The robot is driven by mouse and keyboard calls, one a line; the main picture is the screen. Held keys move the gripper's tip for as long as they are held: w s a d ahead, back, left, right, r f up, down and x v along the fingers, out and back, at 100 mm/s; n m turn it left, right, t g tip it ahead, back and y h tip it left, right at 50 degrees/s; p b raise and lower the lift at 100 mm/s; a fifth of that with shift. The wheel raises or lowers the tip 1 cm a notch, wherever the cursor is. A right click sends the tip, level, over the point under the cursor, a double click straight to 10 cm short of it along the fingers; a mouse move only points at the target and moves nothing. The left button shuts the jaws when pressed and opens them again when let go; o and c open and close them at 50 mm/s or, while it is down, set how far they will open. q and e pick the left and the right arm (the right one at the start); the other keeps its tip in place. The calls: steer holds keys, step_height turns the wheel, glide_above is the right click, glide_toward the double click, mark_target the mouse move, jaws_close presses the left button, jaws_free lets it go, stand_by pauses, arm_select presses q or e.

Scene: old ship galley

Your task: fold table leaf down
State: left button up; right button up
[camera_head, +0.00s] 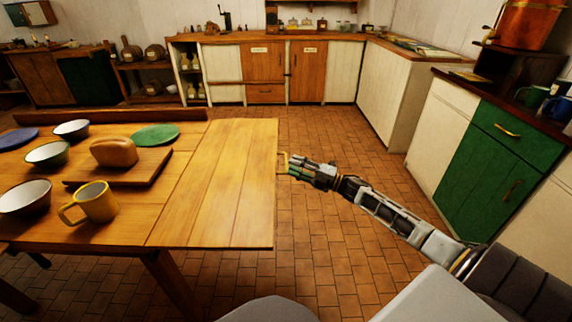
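The wooden table leaf (222,185) is the bare, lighter panel at the right end of the table (120,224). It lies raised and level with the table top. My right gripper (282,166) is at the leaf's right edge, close to the middle of that edge. The fingers are small and partly merge with the edge, so I cannot tell if they touch it or how far apart they are. The underside of the leaf and any support there are hidden. My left gripper is not in view.
On the fixed part of the table stand a yellow mug (97,202), a bread loaf (114,152) on a board, several bowls and a green plate (155,135). The tiled floor (335,235) right of the leaf is clear. Green cabinets (495,178) stand at the right.

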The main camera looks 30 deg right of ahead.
mark_target(286, 161)
steer(key=shift+b+x, duration=0.4)
steer(key=shift+x, duration=1.6)
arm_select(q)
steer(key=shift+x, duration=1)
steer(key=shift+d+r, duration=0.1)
arm_select(e)
steer(key=shift+c, duration=0.4)
jaws_close()
steer(key=shift+r, duration=0.1)
